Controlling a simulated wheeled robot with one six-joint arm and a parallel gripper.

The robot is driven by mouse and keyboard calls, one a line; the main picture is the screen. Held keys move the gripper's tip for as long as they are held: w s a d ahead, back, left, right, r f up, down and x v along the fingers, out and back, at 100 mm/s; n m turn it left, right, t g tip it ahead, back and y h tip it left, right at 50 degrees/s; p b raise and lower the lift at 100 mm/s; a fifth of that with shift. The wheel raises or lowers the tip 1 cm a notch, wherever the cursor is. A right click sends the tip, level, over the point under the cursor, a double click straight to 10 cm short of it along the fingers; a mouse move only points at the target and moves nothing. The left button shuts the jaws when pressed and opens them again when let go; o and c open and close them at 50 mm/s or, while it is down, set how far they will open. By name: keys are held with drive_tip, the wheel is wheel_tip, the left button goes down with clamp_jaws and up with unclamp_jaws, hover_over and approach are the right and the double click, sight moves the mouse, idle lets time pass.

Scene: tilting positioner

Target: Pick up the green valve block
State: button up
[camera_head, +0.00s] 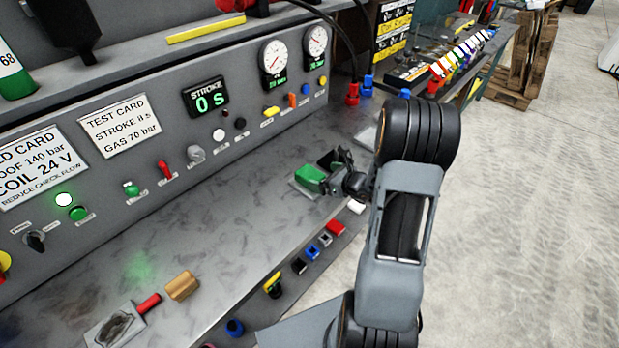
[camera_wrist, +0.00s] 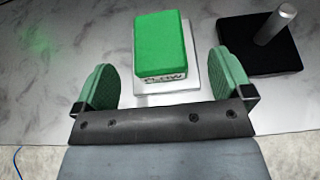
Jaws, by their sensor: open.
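The green valve block (camera_wrist: 160,47) sits on a light square plate (camera_wrist: 191,78) on the bench top, upright, with lettering on its near face. In the head view the block (camera_head: 310,178) is on the grey bench, partly hidden by my gripper. My gripper (camera_wrist: 165,85) is open and empty, with its green-padded fingers to the left and right of the block's near end. The fingers do not visibly touch the block. In the head view my gripper (camera_head: 333,172) reaches in from the right at the block.
A black base with a metal post (camera_wrist: 265,45) stands close right of the block in the wrist view. The control panel with gauges (camera_head: 273,58) rises behind the bench (camera_head: 225,215). A wooden block (camera_head: 182,286) and a red-handled part (camera_head: 148,303) lie nearer on the bench. Bench surface left of the block is clear.

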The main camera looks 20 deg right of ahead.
sight(310, 173)
drive_tip(key=shift+p+x, duration=0.75)
drive_tip(key=shift+x, duration=1.9)
drive_tip(key=shift+s+a, duration=0.15)
drive_tip(key=c, duration=1.5)
